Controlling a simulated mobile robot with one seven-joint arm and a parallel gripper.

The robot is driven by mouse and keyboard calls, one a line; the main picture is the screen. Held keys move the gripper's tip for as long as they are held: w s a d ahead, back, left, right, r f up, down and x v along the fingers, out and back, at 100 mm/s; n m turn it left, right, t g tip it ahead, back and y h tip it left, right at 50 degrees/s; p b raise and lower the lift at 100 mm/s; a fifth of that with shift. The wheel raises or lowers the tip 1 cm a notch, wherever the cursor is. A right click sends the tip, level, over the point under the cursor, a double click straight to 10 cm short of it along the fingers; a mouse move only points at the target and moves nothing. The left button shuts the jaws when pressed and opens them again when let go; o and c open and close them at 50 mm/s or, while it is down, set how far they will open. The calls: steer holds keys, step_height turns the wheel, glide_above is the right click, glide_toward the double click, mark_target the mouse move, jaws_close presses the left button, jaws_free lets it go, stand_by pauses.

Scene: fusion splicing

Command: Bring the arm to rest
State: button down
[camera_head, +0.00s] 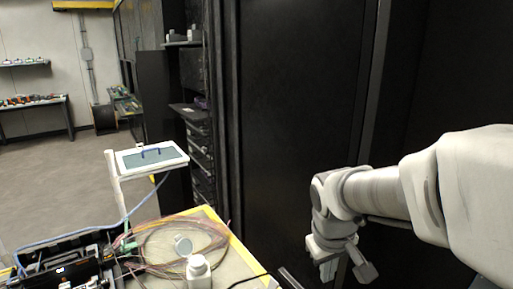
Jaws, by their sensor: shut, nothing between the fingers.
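My arm (384,190) reaches in from the right edge and bends downward at the wrist. My gripper (344,272) hangs at its end, pointing down, at the lower right of the head view. It is shut and holds nothing. It is to the right of the work table (240,262) and apart from it, in front of a tall black cabinet (295,130).
The table holds a black device (65,262), a white bottle (198,272), and loops of thin coloured fibre (165,235). A white stand with a tray (150,158) rises behind it. Open floor (60,175) lies at the left, with a bench (35,103) beyond.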

steer(key=s+r+m+t, duration=0.1)
steer(key=s+r, duration=0.2)
steer(key=s, duration=0.3)
steer(key=s+r+m+t+y, duration=0.1)
steer(key=s+r+m+t, duration=0.1)
steer(key=s, duration=0.4)
steer(key=shift+r, duration=0.9)
